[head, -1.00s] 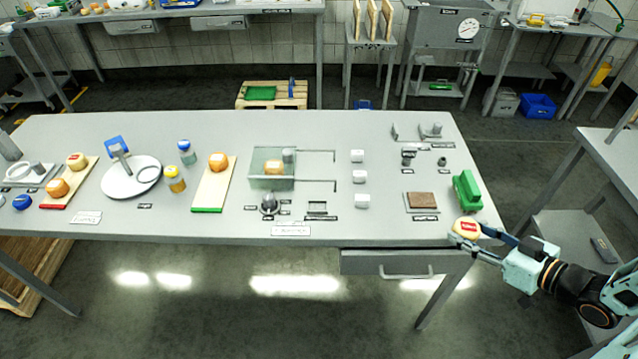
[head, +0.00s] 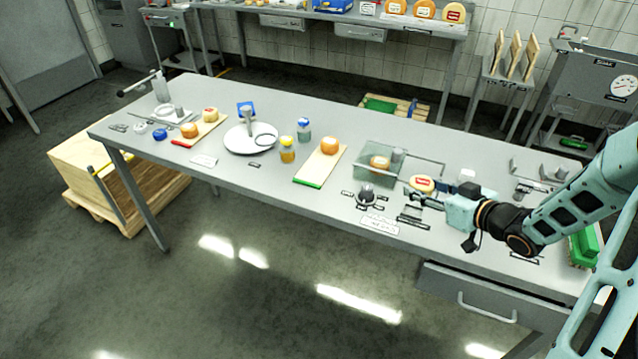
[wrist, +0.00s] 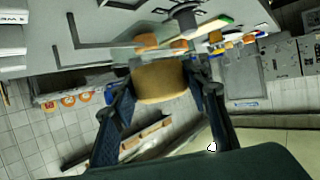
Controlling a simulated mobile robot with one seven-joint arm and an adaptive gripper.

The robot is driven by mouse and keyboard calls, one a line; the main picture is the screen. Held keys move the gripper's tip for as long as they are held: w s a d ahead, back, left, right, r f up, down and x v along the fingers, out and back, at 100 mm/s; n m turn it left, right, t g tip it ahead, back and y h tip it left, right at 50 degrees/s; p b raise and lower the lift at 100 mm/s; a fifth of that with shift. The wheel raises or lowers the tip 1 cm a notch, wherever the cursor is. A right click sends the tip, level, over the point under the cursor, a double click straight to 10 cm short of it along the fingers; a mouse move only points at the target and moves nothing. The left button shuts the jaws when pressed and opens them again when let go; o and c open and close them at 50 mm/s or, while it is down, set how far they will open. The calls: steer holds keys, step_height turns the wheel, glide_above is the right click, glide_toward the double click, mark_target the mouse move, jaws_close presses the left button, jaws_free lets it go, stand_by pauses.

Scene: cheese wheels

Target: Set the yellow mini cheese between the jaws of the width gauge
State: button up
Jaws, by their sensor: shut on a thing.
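The yellow mini cheese (head: 421,183), a small round wheel with a red label, is in my gripper (head: 426,195) above the front middle-right part of the table. In the wrist view the cheese (wrist: 160,82) sits between both fingers, clear of the table. A grey fixture with upright pieces (head: 553,171) at the back right of the table looks like the width gauge, but my arm stands close in front of it and I cannot be sure. My gripper is well to the left of that fixture.
A clear tank (head: 372,172) with an orange cheese stands just left of my gripper. A dark knob device (head: 367,194) is nearer the front edge. Further left are a cream board (head: 318,168), two jars and a white round plate (head: 240,141).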

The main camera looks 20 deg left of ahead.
steer(key=shift+m+t+h, duration=0.4)
steer(key=shift+m+t, duration=0.1)
steer(key=a+b, duration=0.1)
steer(key=a, duration=0.3)
steer(key=w+a+r+b, duration=0.1)
steer(key=a+b, duration=0.1)
steer(key=a, duration=0.3)
steer(key=w+a+b, duration=0.1)
steer(key=a, duration=0.3)
steer(key=shift+a+r, duration=0.3)
steer(key=shift+r, duration=0.1)
steer(key=s+a+r+b, duration=0.2)
steer(key=s+a+b, duration=0.2)
steer(key=a, duration=0.8)
steer(key=shift+s+a+r, duration=0.2)
steer(key=shift+s+a, duration=0.2)
steer(key=shift+s, duration=0.25)
steer(key=shift+f, duration=0.1)
